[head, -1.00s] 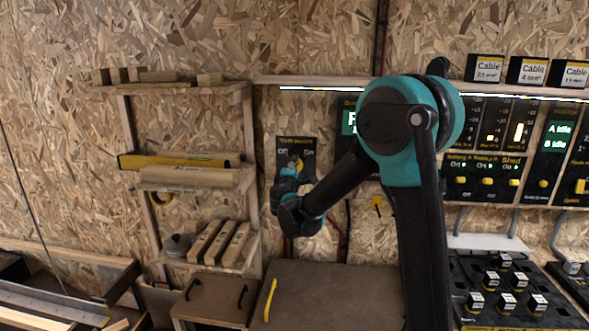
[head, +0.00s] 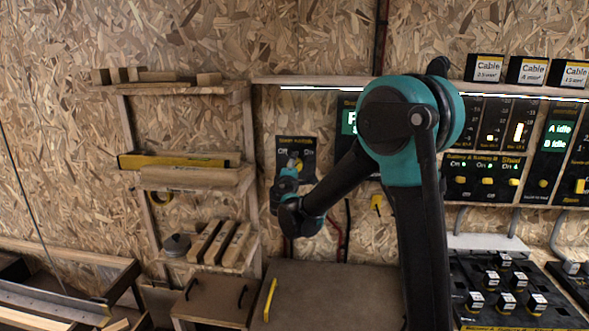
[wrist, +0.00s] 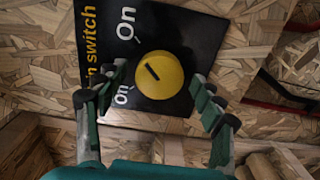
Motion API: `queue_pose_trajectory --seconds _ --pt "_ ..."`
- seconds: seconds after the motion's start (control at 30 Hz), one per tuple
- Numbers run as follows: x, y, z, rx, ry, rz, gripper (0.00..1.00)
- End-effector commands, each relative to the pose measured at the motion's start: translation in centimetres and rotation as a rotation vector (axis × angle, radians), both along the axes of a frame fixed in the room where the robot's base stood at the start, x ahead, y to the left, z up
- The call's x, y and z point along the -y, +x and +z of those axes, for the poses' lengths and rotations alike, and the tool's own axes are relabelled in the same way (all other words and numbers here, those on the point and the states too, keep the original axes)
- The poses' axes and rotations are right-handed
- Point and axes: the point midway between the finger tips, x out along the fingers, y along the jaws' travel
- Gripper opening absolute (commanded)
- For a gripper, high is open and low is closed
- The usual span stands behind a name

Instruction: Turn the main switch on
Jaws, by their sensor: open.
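The main switch is a black panel (head: 311,147) on the chipboard wall, right of the shelf unit. In the wrist view the panel (wrist: 205,35) carries yellow lettering, two white "On" labels and a round yellow knob (wrist: 161,76). A short dark slanted mark shows on the knob's face, left of its middle. My gripper (wrist: 158,82) is open, with one teal-padded finger on each side of the knob. I cannot tell whether either finger touches it. In the head view my gripper (head: 289,180) is in front of the panel's lower part and hides some of it.
A wooden shelf unit (head: 250,140) stands close left of the switch. A brown bench top (head: 340,290) with a yellow handle (head: 270,299) lies below. Control panels (head: 485,175) with yellow knobs line the wall at right. Red and black cables hang below the switch.

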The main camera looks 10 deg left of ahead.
Motion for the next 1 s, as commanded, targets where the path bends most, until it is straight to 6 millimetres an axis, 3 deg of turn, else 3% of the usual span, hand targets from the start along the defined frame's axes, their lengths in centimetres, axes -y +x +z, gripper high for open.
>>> queue_pose_trajectory --seconds 0.17,0.6,0.8,1.0 --pt "-0.2 -2.0 0.0 0.0 0.0 0.003 0.68" --pt "-0.4 -10.2 0.0 0.0 0.0 0.003 0.68" --pt "-0.4 -11.7 0.0 0.0 0.0 0.001 0.68" --pt "-0.4 -11.9 0.0 0.0 0.0 0.0 0.68"
